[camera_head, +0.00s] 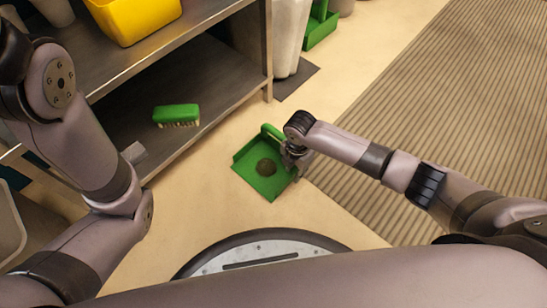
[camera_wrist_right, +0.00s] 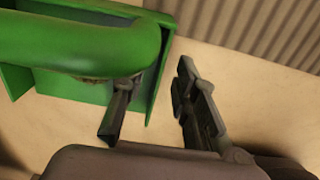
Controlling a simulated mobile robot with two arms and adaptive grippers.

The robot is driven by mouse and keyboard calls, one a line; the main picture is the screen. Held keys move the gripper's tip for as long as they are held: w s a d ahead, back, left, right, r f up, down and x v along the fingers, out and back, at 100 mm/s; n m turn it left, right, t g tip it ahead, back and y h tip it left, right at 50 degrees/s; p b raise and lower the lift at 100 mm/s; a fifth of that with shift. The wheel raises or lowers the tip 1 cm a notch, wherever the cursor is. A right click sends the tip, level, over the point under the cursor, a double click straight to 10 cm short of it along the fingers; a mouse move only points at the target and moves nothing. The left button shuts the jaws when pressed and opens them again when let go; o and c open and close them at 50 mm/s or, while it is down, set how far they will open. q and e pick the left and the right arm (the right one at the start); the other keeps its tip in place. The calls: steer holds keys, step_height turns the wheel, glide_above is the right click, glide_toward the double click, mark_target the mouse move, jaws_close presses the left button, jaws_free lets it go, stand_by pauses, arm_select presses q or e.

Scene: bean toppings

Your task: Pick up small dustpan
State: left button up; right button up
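In the right wrist view the rounded green handle (camera_wrist_right: 85,55) fills the upper left. There my right gripper (camera_wrist_right: 158,108) has its two dark fingers apart, with a gap of bare floor between them. One finger overlaps the dustpan's side in the picture; contact cannot be told. My left arm shows at the left, but its gripper is not visible.
A green brush (camera_head: 177,114) lies on the lower metal shelf (camera_head: 210,85), and a yellow bin (camera_head: 140,18) stands above it. Another green dustpan-like item (camera_head: 320,30) stands at the back. A ribbed mat (camera_head: 440,110) covers the right floor. Floor before the dustpan is clear.

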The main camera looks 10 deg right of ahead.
mark_target(294, 173)
steer(key=shift+f+b, duration=0.85)
steer(key=shift+f, duration=0.65)
steer(key=shift+c, duration=0.4)
jaws_close()
steer(key=shift+r, duration=0.1)
